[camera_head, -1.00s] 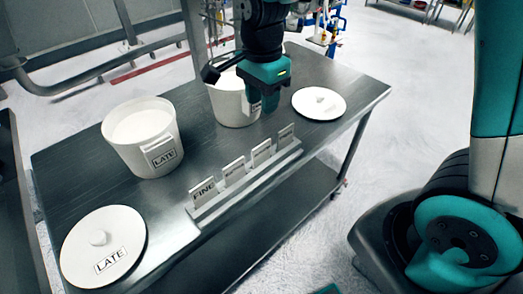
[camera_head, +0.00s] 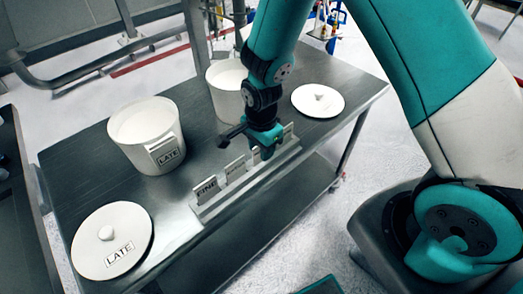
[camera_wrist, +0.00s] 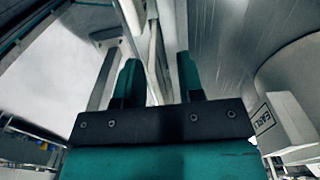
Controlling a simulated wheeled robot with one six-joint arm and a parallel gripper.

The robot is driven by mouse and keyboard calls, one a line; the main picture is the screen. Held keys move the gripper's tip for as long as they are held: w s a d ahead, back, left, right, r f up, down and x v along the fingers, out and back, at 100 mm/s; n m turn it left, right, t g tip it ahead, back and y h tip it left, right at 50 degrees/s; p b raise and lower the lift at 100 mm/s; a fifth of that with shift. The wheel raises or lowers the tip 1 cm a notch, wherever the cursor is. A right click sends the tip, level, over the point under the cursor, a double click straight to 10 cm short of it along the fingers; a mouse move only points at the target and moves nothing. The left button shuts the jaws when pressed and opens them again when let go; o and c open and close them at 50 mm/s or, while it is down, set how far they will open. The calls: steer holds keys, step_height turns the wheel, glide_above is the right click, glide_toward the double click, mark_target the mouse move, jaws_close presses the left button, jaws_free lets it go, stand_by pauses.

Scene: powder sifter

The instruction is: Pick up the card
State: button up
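Several small labelled cards stand upright in a pale rack (camera_head: 236,190) along the table's front edge. The FINE card (camera_head: 206,190) is at the left end, with a second card (camera_head: 235,171) beside it. A card at the right end (camera_head: 288,131) shows partly behind my gripper. My gripper (camera_head: 266,153) is low over the right half of the rack and hides most of the third card. In the wrist view my gripper (camera_wrist: 158,75) has its two teal fingers apart, with pale card and rack edges between and beyond them. I see no contact with a card.
On the metal table (camera_head: 85,160) stand a white LATE tub (camera_head: 140,128) and another white tub (camera_head: 224,90), labelled EARL... in the wrist view (camera_wrist: 290,110). White lids lie at left (camera_head: 108,225) and right (camera_head: 317,99). A lower shelf (camera_head: 265,215) lies below.

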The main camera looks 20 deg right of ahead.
steer(key=shift+f, duration=0.6)
jaws_close()
steer(key=shift+r, duration=0.1)
